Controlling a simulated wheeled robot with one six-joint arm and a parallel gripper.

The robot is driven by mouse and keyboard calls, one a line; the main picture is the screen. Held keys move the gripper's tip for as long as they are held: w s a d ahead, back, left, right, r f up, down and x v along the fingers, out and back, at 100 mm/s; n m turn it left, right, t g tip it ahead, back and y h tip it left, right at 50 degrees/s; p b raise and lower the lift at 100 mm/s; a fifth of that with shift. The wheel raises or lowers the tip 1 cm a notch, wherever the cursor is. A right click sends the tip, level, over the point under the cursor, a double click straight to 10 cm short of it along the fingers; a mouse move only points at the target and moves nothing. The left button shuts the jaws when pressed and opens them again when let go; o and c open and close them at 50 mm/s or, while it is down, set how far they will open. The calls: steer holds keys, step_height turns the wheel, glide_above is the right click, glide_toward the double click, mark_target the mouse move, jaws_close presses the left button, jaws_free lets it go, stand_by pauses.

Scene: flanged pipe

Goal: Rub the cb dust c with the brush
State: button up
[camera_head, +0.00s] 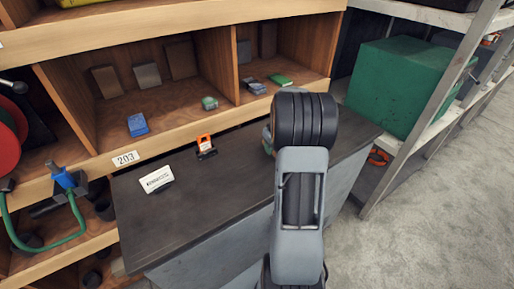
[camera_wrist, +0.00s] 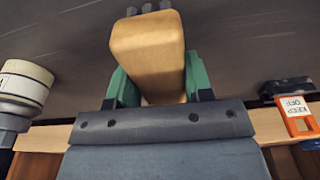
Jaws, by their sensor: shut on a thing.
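My gripper (camera_wrist: 157,76) shows in the wrist view with green fingers shut on the sides of a wooden block, which I take to be the brush (camera_wrist: 148,60). A few dark tufts stick out at the block's far end, at the top of the picture. Beyond them is the dark bench top (camera_wrist: 60,40). I cannot tell whether the tufts touch it. In the head view my arm hides the brush and most of my gripper. No dust patch can be made out in either view.
An orange-and-black tagged piece (camera_head: 205,146) stands on the bench top (camera_head: 215,200); its "KEEP OFF" label (camera_wrist: 294,107) shows in the wrist view. A white card (camera_head: 157,180) lies left. A pale cylinder (camera_wrist: 25,85) is at the wrist view's left. Wooden shelving (camera_head: 75,160) backs the bench.

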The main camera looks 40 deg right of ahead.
step_height(320, 180, up, 2)
steer(key=shift+a+r+p, duration=0.1)
steer(key=shift+r+p, duration=0.15)
steer(key=shift+p, duration=0.2)
steer(key=shift+r+p, duration=1.35)
steer(key=shift+r, duration=0.8)
